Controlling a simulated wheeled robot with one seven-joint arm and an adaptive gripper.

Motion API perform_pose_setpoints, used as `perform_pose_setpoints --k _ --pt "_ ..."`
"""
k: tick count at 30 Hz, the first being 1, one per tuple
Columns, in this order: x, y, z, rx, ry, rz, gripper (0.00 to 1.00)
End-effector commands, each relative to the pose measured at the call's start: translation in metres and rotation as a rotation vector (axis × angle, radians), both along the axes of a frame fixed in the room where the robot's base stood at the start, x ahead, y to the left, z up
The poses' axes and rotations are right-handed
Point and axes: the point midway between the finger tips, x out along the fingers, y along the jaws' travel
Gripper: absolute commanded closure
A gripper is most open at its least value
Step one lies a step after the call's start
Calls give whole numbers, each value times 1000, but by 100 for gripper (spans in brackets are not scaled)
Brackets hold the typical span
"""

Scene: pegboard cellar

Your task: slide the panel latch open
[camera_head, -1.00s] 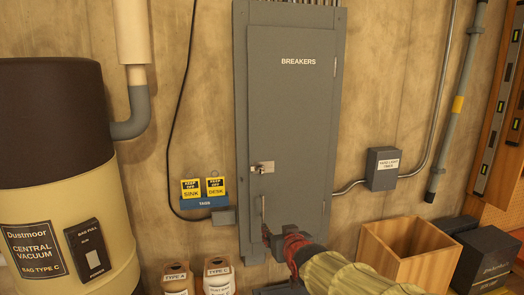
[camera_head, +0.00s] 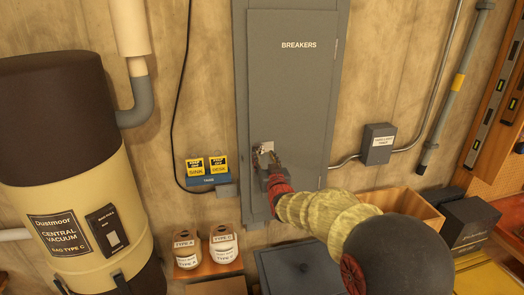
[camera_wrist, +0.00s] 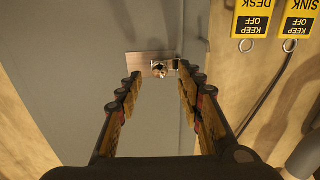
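The grey breaker panel (camera_head: 291,90), labelled BREAKERS, is mounted on the wall and its door looks shut. Its latch (camera_wrist: 155,64) is a small metal plate with a knob or bolt, near the door's left edge. In the head view the latch (camera_head: 267,147) is partly hidden by my gripper (camera_head: 263,163). In the wrist view my gripper (camera_wrist: 160,82) is open, its two fingers apart on either side just below the latch in the picture. Nothing is between the fingertips except the latch beyond; I cannot tell whether they touch it.
A timer box (camera_head: 378,143) is on the wall to the right.

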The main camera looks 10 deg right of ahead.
Motion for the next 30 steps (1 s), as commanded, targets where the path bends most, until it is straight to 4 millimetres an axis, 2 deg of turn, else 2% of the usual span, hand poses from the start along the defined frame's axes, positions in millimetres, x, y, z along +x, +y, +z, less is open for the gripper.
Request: perform_pose_setpoints --k 3,9,20,30 --pt "15 0 1 0 1 0 63" --pt "31 0 0 0 2 0 63" --pt "36 0 0 0 1 0 63" --pt "35 0 0 0 1 0 81"
